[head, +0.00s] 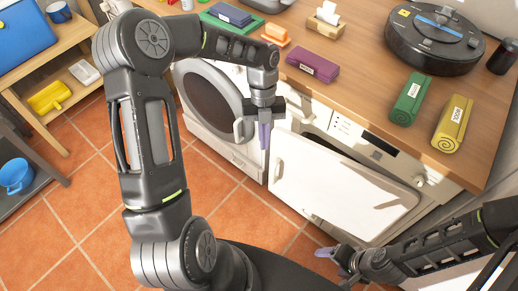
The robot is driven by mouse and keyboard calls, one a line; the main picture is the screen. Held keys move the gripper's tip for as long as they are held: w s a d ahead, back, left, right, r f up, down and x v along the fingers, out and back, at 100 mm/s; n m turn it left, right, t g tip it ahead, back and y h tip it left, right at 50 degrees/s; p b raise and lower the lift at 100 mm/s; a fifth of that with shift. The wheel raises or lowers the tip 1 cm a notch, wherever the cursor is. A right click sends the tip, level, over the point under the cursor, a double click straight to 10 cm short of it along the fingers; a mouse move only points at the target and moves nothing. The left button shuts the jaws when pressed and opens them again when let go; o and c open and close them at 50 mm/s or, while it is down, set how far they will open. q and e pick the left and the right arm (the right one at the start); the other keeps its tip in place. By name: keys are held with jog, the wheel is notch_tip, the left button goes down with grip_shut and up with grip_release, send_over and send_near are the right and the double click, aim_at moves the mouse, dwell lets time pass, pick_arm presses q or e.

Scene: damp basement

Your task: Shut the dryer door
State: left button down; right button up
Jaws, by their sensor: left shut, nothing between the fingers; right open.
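A white rectangular door (345,190) stands open in front of the right-hand white appliance (345,127), apparently the dryer. A small handle shows near the door's left edge. A dark gap lies between the door and the appliance front; the hinge side is hard to tell. My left gripper (265,137) points down beside the door's upper left corner, shut and empty; whether it touches the door is unclear. My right gripper (333,257) is low, in front of the door's lower edge, open and empty. Part of the appliance front is hidden by the door.
A front-loading machine with a round dark door (211,103) stands to the left. Tiled floor (60,225) is free at left.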

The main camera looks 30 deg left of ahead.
pick_arm(q)
jog(key=v, duration=0.5)
jog(key=shift+d+r, duration=0.2)
jog(key=shift+d, duration=0.15)
pick_arm(e)
jog(key=shift+s+a, duration=0.1)
